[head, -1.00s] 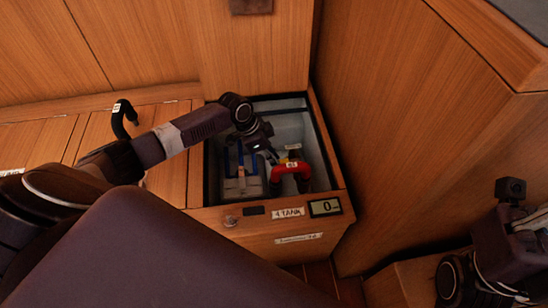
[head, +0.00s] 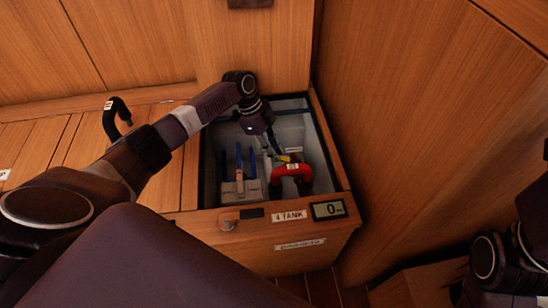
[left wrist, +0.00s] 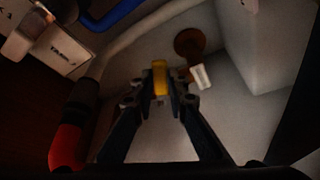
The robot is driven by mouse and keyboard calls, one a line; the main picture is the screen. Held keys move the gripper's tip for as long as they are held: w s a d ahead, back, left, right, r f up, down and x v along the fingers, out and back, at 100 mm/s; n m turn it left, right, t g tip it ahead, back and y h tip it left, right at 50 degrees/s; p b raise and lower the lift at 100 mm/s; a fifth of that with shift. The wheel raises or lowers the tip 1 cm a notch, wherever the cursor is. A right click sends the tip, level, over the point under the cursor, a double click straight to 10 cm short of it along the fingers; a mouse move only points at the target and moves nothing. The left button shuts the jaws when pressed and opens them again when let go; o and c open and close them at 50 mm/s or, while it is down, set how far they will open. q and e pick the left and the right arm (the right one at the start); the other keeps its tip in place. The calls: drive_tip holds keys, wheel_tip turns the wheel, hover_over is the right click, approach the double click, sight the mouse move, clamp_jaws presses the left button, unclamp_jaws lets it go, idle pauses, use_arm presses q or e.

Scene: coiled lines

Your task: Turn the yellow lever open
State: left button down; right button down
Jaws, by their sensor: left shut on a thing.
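The yellow lever (head: 291,158) is inside the open tank compartment, just behind a red curved pipe (head: 291,170). In the left wrist view the yellow lever (left wrist: 160,78) stands between my fingertips. My left gripper (head: 279,153) reaches down into the compartment from above. It is shut on the lever, and its fingers also show in the left wrist view (left wrist: 160,92). The lever's lower part is hidden by the fingers. Of my right arm only links show at the right edge, without its gripper.
Left of the red pipe a pale box (head: 243,192) with blue upright handles stands in the compartment. The compartment rim (head: 207,160) surrounds my arm closely. A display reading 0 (head: 327,209) and a "4 TANK" label (head: 289,215) are on the front. A black hooked pipe (head: 115,115) stands left.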

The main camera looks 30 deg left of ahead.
use_arm(q)
drive_tip(key=shift+w+m, duration=0.25)
drive_tip(key=shift+m, duration=0.05)
drive_tip(key=c, duration=1.9)
unclamp_jaws()
drive_tip(key=shift+r, duration=0.1)
wheel_tip(320, 180, up, 10)
drive_tip(key=shift+f, duration=0.1)
drive_tip(key=shift+c, duration=0.6)
